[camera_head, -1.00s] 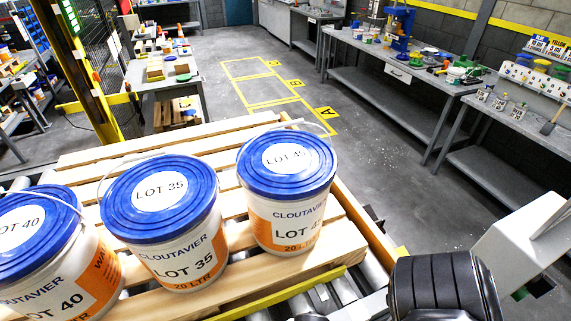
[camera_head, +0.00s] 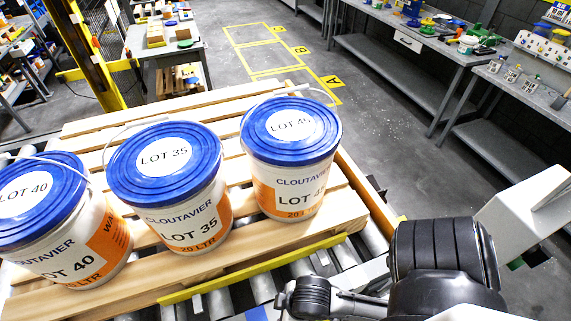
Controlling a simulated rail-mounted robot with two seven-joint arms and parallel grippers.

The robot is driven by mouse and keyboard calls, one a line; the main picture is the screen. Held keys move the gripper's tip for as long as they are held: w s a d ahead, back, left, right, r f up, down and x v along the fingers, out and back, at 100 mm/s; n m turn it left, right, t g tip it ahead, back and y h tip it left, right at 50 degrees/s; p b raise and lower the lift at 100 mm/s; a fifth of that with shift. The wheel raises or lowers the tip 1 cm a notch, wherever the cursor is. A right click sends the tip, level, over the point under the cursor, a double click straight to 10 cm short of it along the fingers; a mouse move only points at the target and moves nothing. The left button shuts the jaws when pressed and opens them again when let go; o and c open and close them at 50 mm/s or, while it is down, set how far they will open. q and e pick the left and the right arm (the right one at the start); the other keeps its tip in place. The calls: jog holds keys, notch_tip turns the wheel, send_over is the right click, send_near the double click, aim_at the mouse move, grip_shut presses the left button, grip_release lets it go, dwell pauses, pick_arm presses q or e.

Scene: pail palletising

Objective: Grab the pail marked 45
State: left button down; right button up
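The pail marked 45 (camera_head: 291,160) is white with a blue lid, an orange band and "LOT 45" on its lid. It stands upright at the right of a row on the wooden pallet (camera_head: 240,268). Its thin handle shows behind the lid's far edge. The pail marked 35 (camera_head: 170,190) stands in the middle and the pail marked 40 (camera_head: 60,225) at the left. No gripper touches a pail. Dark and white links of my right arm show at the lower right, but I can make out no gripper fingers. My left gripper is out of view.
The pallet rests on a roller conveyor (camera_head: 375,240) with a yellow edge strip. Marked floor bays (camera_head: 275,55) lie behind it. A workbench (camera_head: 400,50) runs along the right, and a yellow post (camera_head: 85,50) stands at the left.

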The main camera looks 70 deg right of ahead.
dwell(0.3)
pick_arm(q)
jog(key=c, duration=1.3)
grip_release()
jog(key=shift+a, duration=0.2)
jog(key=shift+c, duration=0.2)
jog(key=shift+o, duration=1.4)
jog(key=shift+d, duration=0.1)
